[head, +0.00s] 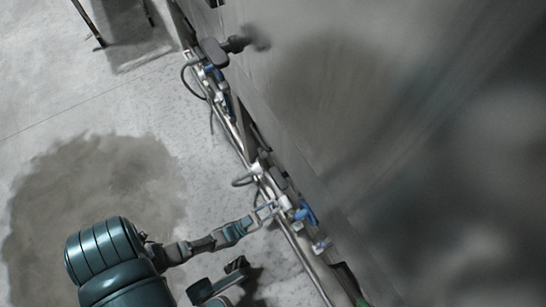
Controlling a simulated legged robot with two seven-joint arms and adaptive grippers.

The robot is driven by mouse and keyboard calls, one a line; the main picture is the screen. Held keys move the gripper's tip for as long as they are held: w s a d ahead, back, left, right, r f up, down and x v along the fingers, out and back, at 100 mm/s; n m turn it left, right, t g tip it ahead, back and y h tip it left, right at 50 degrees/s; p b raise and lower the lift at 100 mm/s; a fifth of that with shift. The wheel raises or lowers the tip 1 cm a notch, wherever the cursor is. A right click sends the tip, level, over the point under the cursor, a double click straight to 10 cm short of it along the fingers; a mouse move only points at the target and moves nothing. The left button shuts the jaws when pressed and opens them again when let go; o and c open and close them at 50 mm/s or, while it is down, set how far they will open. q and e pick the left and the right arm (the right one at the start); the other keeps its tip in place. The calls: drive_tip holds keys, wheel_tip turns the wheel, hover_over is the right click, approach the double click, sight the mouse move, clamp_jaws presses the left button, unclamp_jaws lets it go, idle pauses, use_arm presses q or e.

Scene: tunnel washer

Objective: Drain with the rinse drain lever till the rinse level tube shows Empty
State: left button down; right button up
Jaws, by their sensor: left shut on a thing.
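My left gripper (266,209) reaches in from the lower left to the pipework at the foot of the machine wall. It is shut on a lever there; the fingers and fittings overlap, so the lever's outline and angle are hard to tell. A blue valve part (305,212) sits just right of the fingertips. I cannot make out any level tube or its reading.
A large grey machine wall (400,130) fills the right side, blurred. A dark stand (88,22) is at the top left. Wet-looking floor (95,185) lies left; floor between is clear.

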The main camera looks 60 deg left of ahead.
use_arm(q)
drive_tip(key=shift+s+d+f, duration=0.1)
drive_tip(key=shift+s+f, duration=0.15)
drive_tip(key=shift+f, duration=0.15)
drive_tip(key=c, duration=1)
unclamp_jaws()
drive_tip(key=shift+w+r, duration=0.15)
drive_tip(key=shift+r, duration=0.1)
drive_tip(key=v, duration=1.2)
